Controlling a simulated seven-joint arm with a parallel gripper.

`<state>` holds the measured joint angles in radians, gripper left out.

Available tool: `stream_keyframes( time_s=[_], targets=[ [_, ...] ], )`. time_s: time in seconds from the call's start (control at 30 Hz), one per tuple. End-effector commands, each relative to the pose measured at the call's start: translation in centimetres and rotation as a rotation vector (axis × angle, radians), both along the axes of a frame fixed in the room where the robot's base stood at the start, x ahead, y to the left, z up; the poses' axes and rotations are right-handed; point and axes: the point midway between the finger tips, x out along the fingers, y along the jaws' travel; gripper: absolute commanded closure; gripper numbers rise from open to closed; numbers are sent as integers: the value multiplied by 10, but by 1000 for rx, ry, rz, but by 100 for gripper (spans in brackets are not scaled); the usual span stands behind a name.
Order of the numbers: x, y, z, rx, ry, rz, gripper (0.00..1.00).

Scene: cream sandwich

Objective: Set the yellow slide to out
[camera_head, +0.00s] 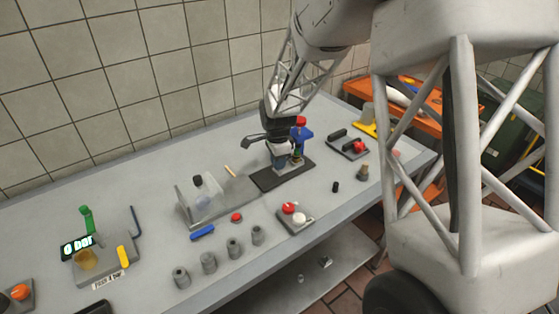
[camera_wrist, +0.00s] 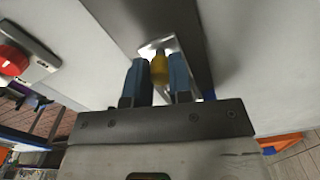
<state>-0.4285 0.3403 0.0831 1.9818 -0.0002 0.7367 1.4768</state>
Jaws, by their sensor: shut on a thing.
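In the wrist view a small yellow piece (camera_wrist: 159,68) sits on a shiny metal bracket, between the two blue fingertips of my gripper (camera_wrist: 157,82). The gripper is shut on it. In the head view my gripper (camera_head: 285,150) is low over a dark base plate (camera_head: 267,181), beside a blue upright part with a red top (camera_head: 301,122). The arm and gripper hide much of this fixture. A separate yellow bar (camera_head: 123,256) lies on the gauge block at the left. I cannot tell from a label which yellow part is the slide.
A plate with red and white knobs (camera_head: 296,217) is in front. A black block with a red part (camera_head: 348,146) is to the right.

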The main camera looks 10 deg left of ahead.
Motion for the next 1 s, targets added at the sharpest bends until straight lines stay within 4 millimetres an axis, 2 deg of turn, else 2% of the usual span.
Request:
stream_keyframes(
  time_s=[0.47,0.87,0.9,1.0],
  targets=[
    [-50,51,0,0,-1,4,100],
    [-56,56,0,1,0,1,100],
    [-56,56,0,1,0,2,76],
    [-56,56,0,1,0,1,61]
  ],
)
